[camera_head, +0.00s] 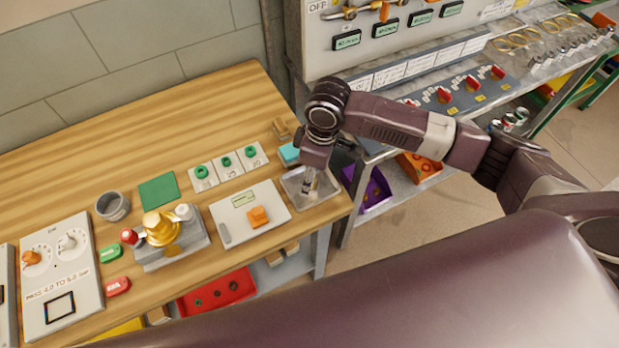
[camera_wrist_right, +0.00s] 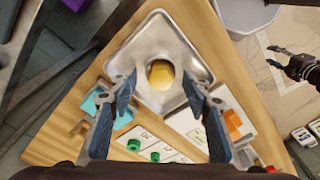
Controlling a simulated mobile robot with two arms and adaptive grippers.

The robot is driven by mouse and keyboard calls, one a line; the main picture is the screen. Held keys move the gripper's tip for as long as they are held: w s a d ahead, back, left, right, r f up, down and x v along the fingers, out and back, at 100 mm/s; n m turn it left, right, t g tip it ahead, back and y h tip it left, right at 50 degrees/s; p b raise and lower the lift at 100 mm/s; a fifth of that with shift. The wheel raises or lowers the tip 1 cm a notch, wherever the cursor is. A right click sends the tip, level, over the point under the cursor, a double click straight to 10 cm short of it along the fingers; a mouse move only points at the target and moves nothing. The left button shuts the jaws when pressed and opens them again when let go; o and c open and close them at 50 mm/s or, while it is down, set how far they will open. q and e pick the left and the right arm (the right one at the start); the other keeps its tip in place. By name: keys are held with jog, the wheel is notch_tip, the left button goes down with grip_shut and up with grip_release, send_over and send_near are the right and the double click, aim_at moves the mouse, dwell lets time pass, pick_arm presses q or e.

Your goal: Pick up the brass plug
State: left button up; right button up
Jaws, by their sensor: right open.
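The brass plug (camera_wrist_right: 160,74) lies in a shallow metal tray (camera_wrist_right: 150,35), shown in the right wrist view. The tray (camera_head: 328,188) is at the bench's right end in the head view, where my gripper covers the plug. My right gripper (camera_head: 309,187) points down over the tray. In the right wrist view its fingers (camera_wrist_right: 162,92) are spread wide, one on each side of the plug and apart from it. My left gripper (camera_wrist_right: 274,56) shows small at that view's right edge, away from the bench, with its fingers seemingly apart; the head view does not show it.
A white scale (camera_head: 235,222) with an orange block (camera_head: 258,217) stands left of the tray. A teal block (camera_head: 289,154) and cards with green rings (camera_head: 226,162) lie behind. A brass fitting (camera_head: 160,230) sits on a grey stand. A shelf unit (camera_head: 420,170) stands right of the bench.

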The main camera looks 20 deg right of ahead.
jog(key=shift+s+f, duration=0.1)
jog(key=c, duration=0.8)
jog(key=shift+c, duration=1.1)
grip_shut()
